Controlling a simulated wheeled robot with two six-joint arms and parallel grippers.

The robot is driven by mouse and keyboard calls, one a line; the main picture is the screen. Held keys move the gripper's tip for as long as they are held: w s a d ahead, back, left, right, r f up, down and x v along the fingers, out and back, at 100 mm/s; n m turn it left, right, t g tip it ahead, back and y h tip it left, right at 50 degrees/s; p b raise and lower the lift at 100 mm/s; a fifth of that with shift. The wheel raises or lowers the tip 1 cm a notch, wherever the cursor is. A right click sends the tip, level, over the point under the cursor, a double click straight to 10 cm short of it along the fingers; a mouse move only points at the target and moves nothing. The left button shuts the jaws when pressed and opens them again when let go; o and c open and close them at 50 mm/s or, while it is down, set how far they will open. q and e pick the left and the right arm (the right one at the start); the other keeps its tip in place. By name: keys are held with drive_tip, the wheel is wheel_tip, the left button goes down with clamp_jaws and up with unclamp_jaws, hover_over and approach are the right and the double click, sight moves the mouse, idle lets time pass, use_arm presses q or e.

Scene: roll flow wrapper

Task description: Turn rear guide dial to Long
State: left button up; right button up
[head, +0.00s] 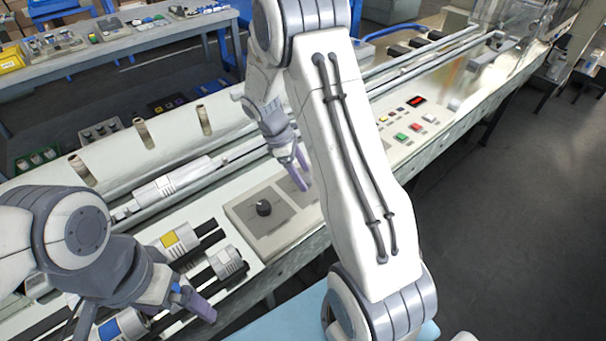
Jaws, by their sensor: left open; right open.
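A black round dial (264,208) sits on a beige panel plate (248,222) on the near side of the machine. A second plate beside it to the right is partly covered by my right gripper and arm, so any dial on it is hidden. I cannot read the dial labels or tell which setting the visible dial points to. My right gripper (300,172) is open and empty, with its purple fingers pointing down over the second plate, right of the visible dial. My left gripper (196,301) is open and empty at the lower left, near the cylindrical units.
Cylinders with yellow (172,243) and blue (122,325) labels lie left of the panel. Coloured buttons (402,137) and a red display (416,101) are right of my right arm. Metal rails run along the machine. A bench (110,48) stands behind.

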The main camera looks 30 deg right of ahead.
drive_tip(key=shift+s+d+f, duration=0.1)
drive_tip(key=shift+s+f, duration=0.05)
drive_tip(key=shift+f, duration=0.25)
clamp_jaws()
